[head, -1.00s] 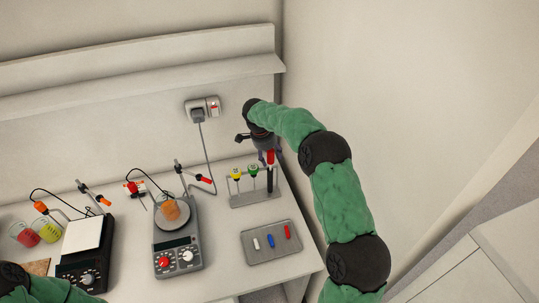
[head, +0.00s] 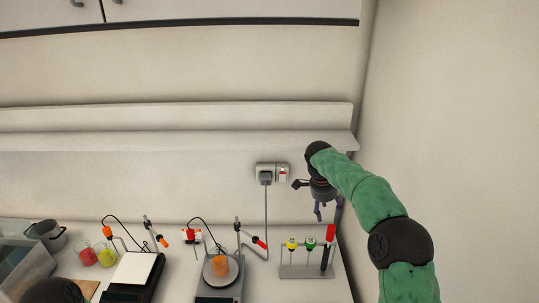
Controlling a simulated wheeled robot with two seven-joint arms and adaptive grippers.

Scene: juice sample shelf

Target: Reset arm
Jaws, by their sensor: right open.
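My right gripper (head: 318,208) is open and empty, fingers spread, in front of the wall above the tube rack (head: 305,273). In the rack stand a yellow-topped tube (head: 292,244), a green-topped tube (head: 310,243) and a dark tube with a red top (head: 331,233). The gripper is above the red top and looks apart from it. My right arm comes in from the lower right. Only a dark joint of my left arm shows at the bottom left; its gripper is out of view.
Hotplates with clamp stands fill the bench to the left, one with a white top (head: 138,268), one with an orange beaker (head: 219,266). Red (head: 88,257) and yellow (head: 107,257) beakers stand farther left. A shelf (head: 200,141) runs above. A plugged socket (head: 272,173) is left of my gripper.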

